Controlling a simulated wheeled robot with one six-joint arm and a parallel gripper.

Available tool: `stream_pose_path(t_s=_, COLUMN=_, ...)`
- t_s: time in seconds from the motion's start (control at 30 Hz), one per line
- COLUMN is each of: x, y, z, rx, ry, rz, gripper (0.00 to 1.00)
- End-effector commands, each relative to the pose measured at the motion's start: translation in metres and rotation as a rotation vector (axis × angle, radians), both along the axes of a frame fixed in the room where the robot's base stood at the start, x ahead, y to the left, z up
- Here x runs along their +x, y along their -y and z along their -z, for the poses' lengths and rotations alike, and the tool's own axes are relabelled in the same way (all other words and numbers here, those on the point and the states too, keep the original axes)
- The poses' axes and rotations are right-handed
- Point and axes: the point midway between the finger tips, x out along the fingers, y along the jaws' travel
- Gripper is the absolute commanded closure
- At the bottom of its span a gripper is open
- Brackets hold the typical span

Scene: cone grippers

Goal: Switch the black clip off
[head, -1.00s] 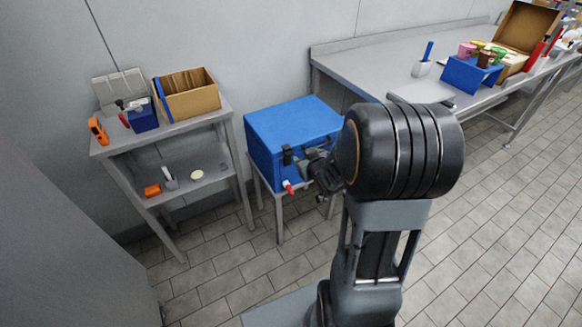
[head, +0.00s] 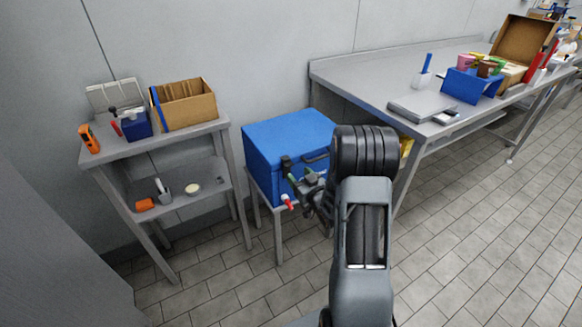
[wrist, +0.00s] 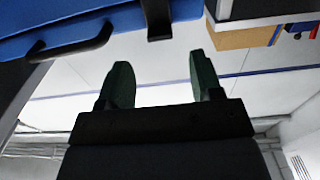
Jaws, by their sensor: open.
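A blue box (head: 288,135) stands on a small grey stand, with a black handle (head: 316,157) on its front. The black clip (head: 287,164) sits on the front face, near the left end, at the lid's edge. In the wrist view the clip (wrist: 158,18) hangs at the top, with the handle (wrist: 75,45) to its left. My gripper (wrist: 161,68) is open and empty, its two green fingers apart below the clip in that view, with a visible gap. In the head view my gripper (head: 303,184) is close in front of the box, just right of and below the clip.
A red and white tap (head: 288,202) sticks out low on the box front. A grey shelf (head: 205,128) with a cardboard box (head: 186,115) stands to the left. A long grey table (head: 370,78) stands to the right. Tiled floor is free in front.

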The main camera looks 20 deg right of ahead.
Motion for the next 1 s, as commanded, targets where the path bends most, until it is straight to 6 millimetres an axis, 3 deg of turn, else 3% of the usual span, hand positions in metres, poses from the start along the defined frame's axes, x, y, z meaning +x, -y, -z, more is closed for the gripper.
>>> stream_pose_path(t_s=0.2, x=0.036, y=-0.005, z=0.000, rx=-0.001, ry=0.001, rz=-0.002, gripper=0.40)
stream_pose_path(t_s=0.4, x=0.056, y=-0.007, z=0.000, rx=0.000, ry=0.000, rz=0.000, gripper=0.40)
stream_pose_path(t_s=0.87, x=0.063, y=-0.008, z=0.000, rx=0.000, ry=0.000, rz=0.000, gripper=0.40)
stream_pose_path(t_s=1.0, x=0.063, y=-0.008, z=0.000, rx=0.000, ry=0.000, rz=0.000, gripper=0.54)
